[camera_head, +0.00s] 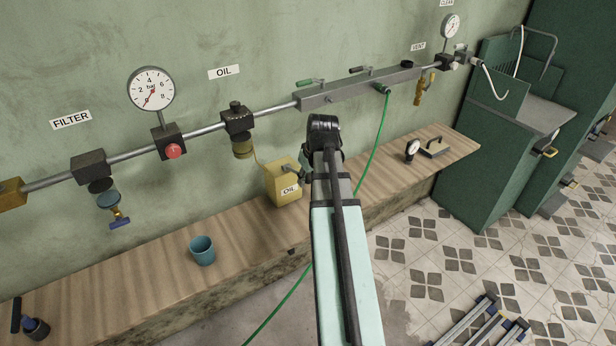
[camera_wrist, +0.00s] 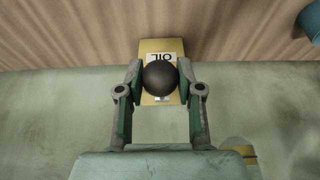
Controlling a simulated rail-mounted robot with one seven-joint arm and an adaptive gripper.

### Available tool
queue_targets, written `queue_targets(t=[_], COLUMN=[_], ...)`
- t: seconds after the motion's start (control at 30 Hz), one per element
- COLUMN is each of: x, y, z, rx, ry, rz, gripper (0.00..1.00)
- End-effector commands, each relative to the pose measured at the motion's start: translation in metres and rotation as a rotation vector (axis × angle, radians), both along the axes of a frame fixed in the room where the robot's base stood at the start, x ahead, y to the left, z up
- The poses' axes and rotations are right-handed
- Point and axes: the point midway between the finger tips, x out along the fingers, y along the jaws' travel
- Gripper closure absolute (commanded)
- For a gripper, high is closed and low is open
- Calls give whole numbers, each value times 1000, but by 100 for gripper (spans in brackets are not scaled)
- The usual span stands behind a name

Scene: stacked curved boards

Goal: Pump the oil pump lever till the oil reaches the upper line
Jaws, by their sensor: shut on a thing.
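The yellow oil can (camera_head: 284,187) with an OIL label stands on the wooden bench against the wall. It also shows in the wrist view (camera_wrist: 160,48), behind a dark round knob (camera_wrist: 160,77). My gripper (camera_wrist: 160,80) is shut on this knob, one finger at each side. In the head view my gripper (camera_head: 292,170) is beside the can's top, partly hidden by my arm; the lever itself cannot be made out. The oil bowl (camera_head: 243,148) hangs under the dark block by the OIL sign. Its oil level and lines are too small to read.
A blue cup (camera_head: 202,250) stands on the bench (camera_head: 140,270) left of the can. A red button (camera_head: 173,151) and gauge (camera_head: 151,89) sit on the wall pipe. A green hose (camera_head: 377,140) hangs behind my arm. A small gauge (camera_head: 412,150) stands right.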

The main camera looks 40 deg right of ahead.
Motion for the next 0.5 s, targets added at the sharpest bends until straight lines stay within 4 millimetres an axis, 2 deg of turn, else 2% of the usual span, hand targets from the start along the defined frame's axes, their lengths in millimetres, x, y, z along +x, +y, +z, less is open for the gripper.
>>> queue_targets(t=[0.03, 0.07, 0.1, 0.5], x=[0, 0, 0, -1], y=[0, 0, 0, 0], z=[0, 0, 0, 3], rx=[-1, -1, -1, 0], ry=[-1, -1, -1, 0], rz=[0, 0, 0, 0], gripper=[95, 54, 39, 38])
